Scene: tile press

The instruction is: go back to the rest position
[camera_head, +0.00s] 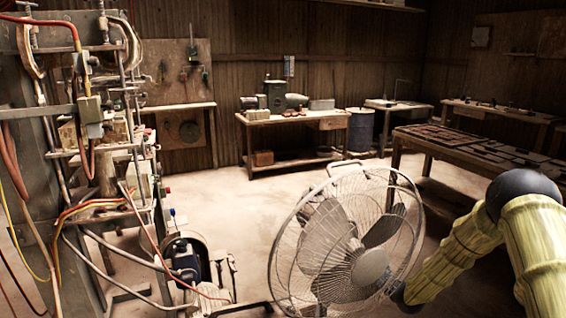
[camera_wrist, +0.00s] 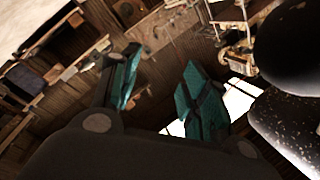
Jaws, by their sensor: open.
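My gripper (camera_wrist: 160,95) shows in the wrist view with its two teal-and-black fingers spread apart. Nothing is between the fingers; beyond them lie the room's wall and furniture, tilted in the picture. In the head view my arm, in a yellow-green sleeve with a dark joint, reaches in from the right edge.
The tall machine (camera_head: 110,130) with hoses and cables stands at the left. A workbench (camera_head: 290,117) stands at the back wall beside a dark blue barrel (camera_head: 361,132). A long table (camera_head: 480,150) with dark tiles is at the right. The floor (camera_head: 225,200) in the middle is clear.

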